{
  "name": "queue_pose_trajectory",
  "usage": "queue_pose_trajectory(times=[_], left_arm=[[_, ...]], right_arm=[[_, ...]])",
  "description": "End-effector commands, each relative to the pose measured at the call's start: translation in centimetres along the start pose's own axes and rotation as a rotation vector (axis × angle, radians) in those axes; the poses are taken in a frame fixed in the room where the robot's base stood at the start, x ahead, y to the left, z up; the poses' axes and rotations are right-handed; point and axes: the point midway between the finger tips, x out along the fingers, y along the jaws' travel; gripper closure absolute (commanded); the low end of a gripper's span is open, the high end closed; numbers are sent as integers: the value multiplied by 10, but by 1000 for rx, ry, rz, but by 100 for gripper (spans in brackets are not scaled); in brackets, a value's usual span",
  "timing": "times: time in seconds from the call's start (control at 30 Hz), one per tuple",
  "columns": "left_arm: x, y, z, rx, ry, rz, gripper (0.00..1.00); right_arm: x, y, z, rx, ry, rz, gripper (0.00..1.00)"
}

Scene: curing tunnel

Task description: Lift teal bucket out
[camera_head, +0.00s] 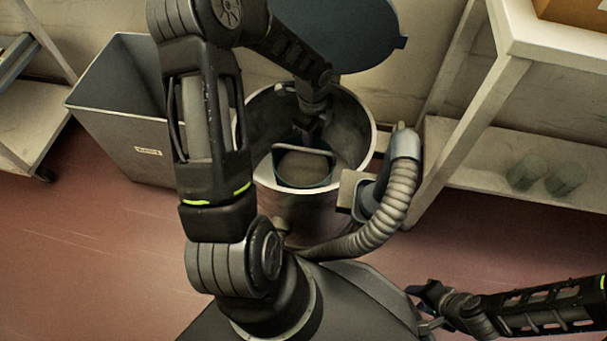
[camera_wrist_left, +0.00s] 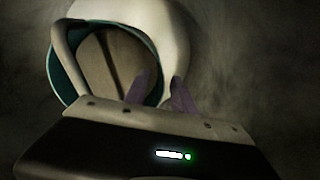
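The teal bucket (camera_head: 303,180) sits inside a round metal drum (camera_head: 367,150), with a pale handle (camera_head: 306,149) arching over its mouth. My left arm reaches down into the drum, and my left gripper (camera_head: 312,132) is at the handle, its fingers mostly hidden in the head view. In the left wrist view, the bucket's teal rim (camera_wrist_left: 66,78) lies beyond my left gripper (camera_wrist_left: 159,82). The pale handle (camera_wrist_left: 163,45) runs down between its two purplish fingers; whether they clamp it is unclear. My right gripper (camera_head: 421,309) is empty, fingers apart, at lower right.
A round blue-grey lid (camera_head: 345,35) stands raised behind the drum. A grey bin (camera_head: 125,125) is left of it. A ribbed hose (camera_head: 398,190) curves close along the drum's right side. A shelf unit (camera_head: 465,150) with two greenish cups (camera_head: 545,174) stands at right.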

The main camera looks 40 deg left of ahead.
Motion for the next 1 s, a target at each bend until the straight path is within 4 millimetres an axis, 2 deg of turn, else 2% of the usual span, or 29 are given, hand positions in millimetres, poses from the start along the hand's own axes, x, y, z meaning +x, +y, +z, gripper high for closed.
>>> queue_pose_trajectory(times=[0.03,0.07,0.23,0.87,1.0], left_arm=[[15,1,-1,0,1,2,69],[20,2,-1,0,1,2,69],[37,1,-1,1,1,0,69],[36,1,-1,0,0,0,69],[36,1,-1,0,0,0,79]], right_arm=[[13,4,0,0,3,0,64],[17,5,0,1,5,0,64],[23,8,-2,2,8,-2,64],[21,7,-2,2,7,-2,64],[21,7,-2,2,7,-2,64]])
